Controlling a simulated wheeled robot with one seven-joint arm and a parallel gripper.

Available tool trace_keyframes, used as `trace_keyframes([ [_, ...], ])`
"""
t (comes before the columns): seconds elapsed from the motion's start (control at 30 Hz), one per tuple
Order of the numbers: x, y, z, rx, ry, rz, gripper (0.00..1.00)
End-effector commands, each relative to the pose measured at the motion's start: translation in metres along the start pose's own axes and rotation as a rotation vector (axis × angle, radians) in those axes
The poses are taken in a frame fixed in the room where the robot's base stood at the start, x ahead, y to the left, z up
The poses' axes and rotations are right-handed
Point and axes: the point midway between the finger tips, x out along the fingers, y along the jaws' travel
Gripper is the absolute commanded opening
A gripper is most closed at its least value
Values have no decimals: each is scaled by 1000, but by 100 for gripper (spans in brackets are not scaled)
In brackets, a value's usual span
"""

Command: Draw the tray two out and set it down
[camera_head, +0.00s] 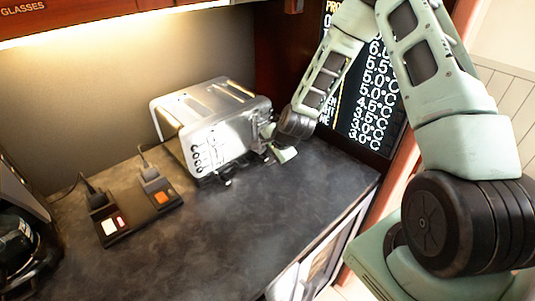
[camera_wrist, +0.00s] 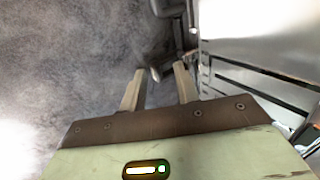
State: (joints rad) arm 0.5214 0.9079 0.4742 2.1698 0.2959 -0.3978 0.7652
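A shiny metal toaster (camera_head: 215,130) stands on the dark counter. My gripper (camera_head: 281,152) is low beside its right end, close to the counter. In the wrist view the two pale fingers of my gripper (camera_wrist: 158,82) are apart. A small light-tipped piece (camera_wrist: 155,74) shows between or just beyond the fingertips; I cannot tell whether they touch it. The toaster's metal side (camera_wrist: 262,55), with dark slits, is close on the right of the fingers. I cannot make out a tray two clearly; my gripper and arm cover part of the toaster's right end.
A dark power strip (camera_head: 140,212) with two plugs and an orange switch lies left of the toaster. A black appliance (camera_head: 20,245) stands at the far left. A black temperature board (camera_head: 365,95) is behind my arm. The counter's front (camera_head: 270,225) is clear.

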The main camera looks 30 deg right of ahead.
Motion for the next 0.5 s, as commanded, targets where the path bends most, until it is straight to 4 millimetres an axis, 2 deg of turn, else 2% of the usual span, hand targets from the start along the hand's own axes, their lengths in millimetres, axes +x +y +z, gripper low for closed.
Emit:
trace_keyframes([
  [0.27,1,0,0,0,0,0,31],
  [0.4,1,0,0,0,0,0,0],
  [0.5,1,0,0,0,0,-1,0],
])
